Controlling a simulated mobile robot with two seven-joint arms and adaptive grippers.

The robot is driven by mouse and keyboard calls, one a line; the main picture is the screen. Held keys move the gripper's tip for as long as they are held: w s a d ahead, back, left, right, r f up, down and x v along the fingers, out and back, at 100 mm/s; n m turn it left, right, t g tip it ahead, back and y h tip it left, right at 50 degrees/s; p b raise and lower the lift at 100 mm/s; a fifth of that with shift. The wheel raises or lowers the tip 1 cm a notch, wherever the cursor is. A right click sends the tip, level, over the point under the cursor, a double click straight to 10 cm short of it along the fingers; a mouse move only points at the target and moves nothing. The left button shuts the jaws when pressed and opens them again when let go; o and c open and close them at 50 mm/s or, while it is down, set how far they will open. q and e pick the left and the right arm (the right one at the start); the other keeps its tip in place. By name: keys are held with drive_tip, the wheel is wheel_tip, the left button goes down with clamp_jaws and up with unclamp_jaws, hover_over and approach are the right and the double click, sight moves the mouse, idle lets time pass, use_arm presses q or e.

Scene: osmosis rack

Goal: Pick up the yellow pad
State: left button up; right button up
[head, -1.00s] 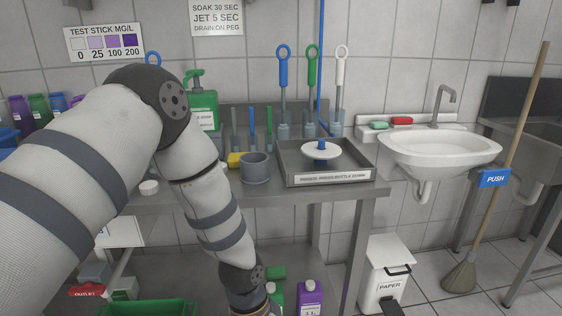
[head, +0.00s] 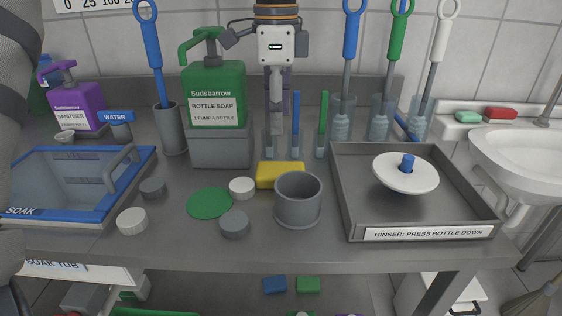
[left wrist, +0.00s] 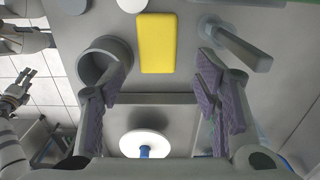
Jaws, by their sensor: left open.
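The yellow pad (head: 280,174) lies flat on the grey bench, behind the grey cup (head: 298,203) and just right of a white cap (head: 242,187). My left gripper (head: 277,122) points down over the bench behind the pad, seen edge-on in the head view. In the left wrist view its ridged purple fingers (left wrist: 161,92) are apart with nothing between them. The pad (left wrist: 157,43) shows whole there, beyond the fingertips and untouched. A small dark gripper (left wrist: 17,92), apparently my right one, shows at the left edge of that view; its jaws are too small to judge.
The green soap bottle (head: 216,95) stands left of the gripper, with tubes and upright brushes (head: 350,35) to the right. The rinser tray (head: 345,225) is right of the cup. The blue-rimmed soak tub (head: 140,160) is at left. A green disc (head: 209,203) lies in front.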

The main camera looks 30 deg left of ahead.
sight(281, 169)
use_arm(q)
drive_tip(key=f, duration=1)
drive_tip(key=shift+d+f, duration=0.35)
drive_tip(key=shift+d, duration=0.05)
drive_tip(key=c, duration=0.6)
